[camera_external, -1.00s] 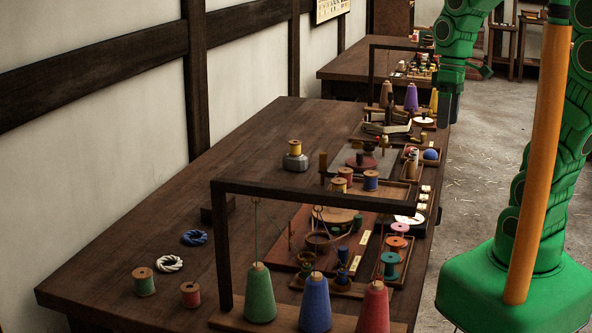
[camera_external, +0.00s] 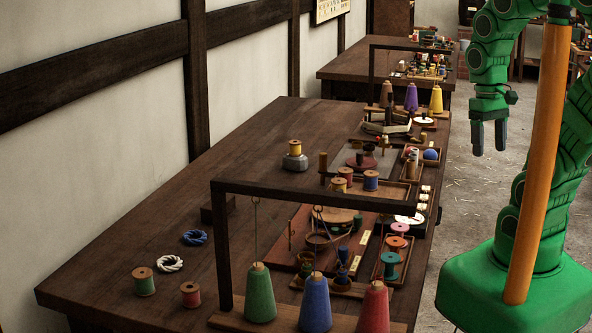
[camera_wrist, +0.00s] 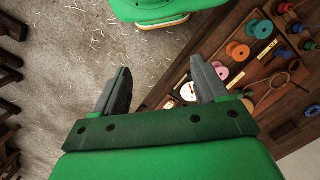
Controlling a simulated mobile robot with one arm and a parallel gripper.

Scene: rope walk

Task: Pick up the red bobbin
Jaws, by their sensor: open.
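A small red bobbin (camera_external: 190,294) with pale wooden ends stands upright near the front left of the long dark table (camera_external: 130,262). It does not show in the wrist view. My gripper (camera_external: 489,148) hangs fingers down beyond the table's right edge, over the floor side, far from this bobbin. In the wrist view my gripper (camera_wrist: 160,72) has its two grey fingers wide apart with nothing between them. Another spool that looks reddish (camera_external: 346,183) stands in a tray beside a blue spool (camera_external: 371,181).
A green bobbin (camera_external: 143,283) stands left of the red one, with white (camera_external: 170,264) and blue (camera_external: 194,237) rope rings behind. A dark frame (camera_external: 310,192) rises over the table's front, near green, blue and red cones. Trays with bobbins line the right edge.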

